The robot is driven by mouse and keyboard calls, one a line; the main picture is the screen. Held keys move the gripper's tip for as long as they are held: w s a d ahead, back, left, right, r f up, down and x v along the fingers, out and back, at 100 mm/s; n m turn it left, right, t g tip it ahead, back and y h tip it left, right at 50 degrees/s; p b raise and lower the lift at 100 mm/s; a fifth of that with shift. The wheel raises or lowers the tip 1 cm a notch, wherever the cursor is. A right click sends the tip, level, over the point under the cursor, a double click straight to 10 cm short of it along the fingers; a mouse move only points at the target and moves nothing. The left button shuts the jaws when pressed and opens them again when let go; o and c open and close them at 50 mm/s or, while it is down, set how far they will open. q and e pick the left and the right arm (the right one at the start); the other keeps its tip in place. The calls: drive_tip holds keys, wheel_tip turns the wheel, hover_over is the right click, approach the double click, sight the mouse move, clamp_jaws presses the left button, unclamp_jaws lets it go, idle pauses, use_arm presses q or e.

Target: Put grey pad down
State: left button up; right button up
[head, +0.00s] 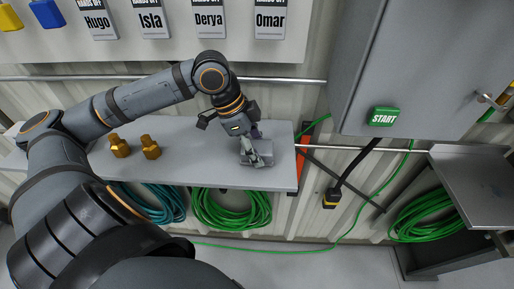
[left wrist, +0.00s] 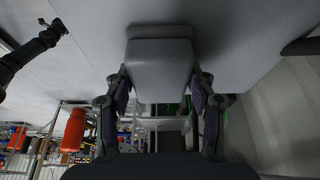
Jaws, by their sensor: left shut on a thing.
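The grey pad (left wrist: 160,68) is a rounded grey block between the two fingers of my left gripper (left wrist: 160,92) in the left wrist view. My left gripper (head: 257,157) is shut on it over the right end of the grey shelf (head: 215,172) in the head view. The pad is close to the shelf top and appears to meet it, though the exact contact is hard to tell. In the head view the fingers partly hide the pad. My right gripper is in neither view.
Two brass fittings (head: 151,147) stand on the shelf to the left. Green hose coils (head: 231,210) hang below it. A grey cabinet with a green START label (head: 384,117) is to the right. Name tags and padlocks hang on a board (head: 180,45) above.

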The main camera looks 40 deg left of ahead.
use_arm(q)
drive_tip(key=o, duration=1.1)
drive_tip(key=shift+w+f, duration=0.1)
drive_tip(key=shift+f, duration=0.05)
drive_tip(key=shift+o, duration=1)
drive_tip(key=shift+r+p, duration=0.3)
drive_tip(key=shift+r, duration=0.05)
drive_tip(key=r+b, duration=0.1)
drive_tip(key=b, duration=0.1)
drive_tip(key=a+b, duration=0.1)
drive_tip(key=b, duration=0.1)
drive_tip(key=shift+s+a+r, duration=0.15)
drive_tip(key=shift+s+r, duration=0.1)
drive_tip(key=shift+r, duration=0.1)
drive_tip(key=v, duration=0.9)
drive_tip(key=shift+d+r, duration=0.25)
drive_tip(key=shift+r, duration=0.2)
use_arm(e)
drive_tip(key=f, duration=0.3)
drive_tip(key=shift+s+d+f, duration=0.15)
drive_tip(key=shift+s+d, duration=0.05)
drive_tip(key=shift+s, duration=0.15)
use_arm(q)
drive_tip(key=shift+s+f, duration=0.1)
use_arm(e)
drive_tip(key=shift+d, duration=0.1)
